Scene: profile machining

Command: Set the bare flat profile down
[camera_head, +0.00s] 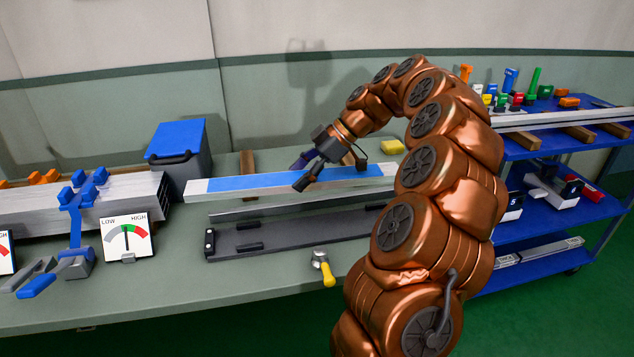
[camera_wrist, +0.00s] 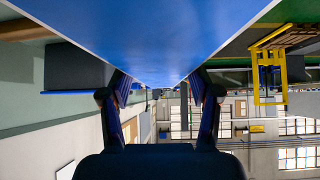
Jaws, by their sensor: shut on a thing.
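A long flat profile (camera_head: 240,183) lies level across the middle of the bench in the head view, silver at its ends with a long blue stretch along its upper face. My gripper (camera_head: 304,172) is shut on it near its middle, with fingers at the near and far edges. In the wrist view the profile's blue face (camera_wrist: 160,40) fills the top, between my two fingers (camera_wrist: 163,88). Wooden strips (camera_head: 248,163) show behind and below it. I cannot tell whether the profile touches them or hangs just above.
A dark fixture bed (camera_head: 290,236) lies in front of the profile, with a yellow-handled clamp (camera_head: 324,268) nearby. A blue-topped box (camera_head: 178,148) stands behind left. A dial gauge (camera_head: 128,238) and stacked profiles (camera_head: 130,195) are at left. A blue shelf cart (camera_head: 560,205) stands right.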

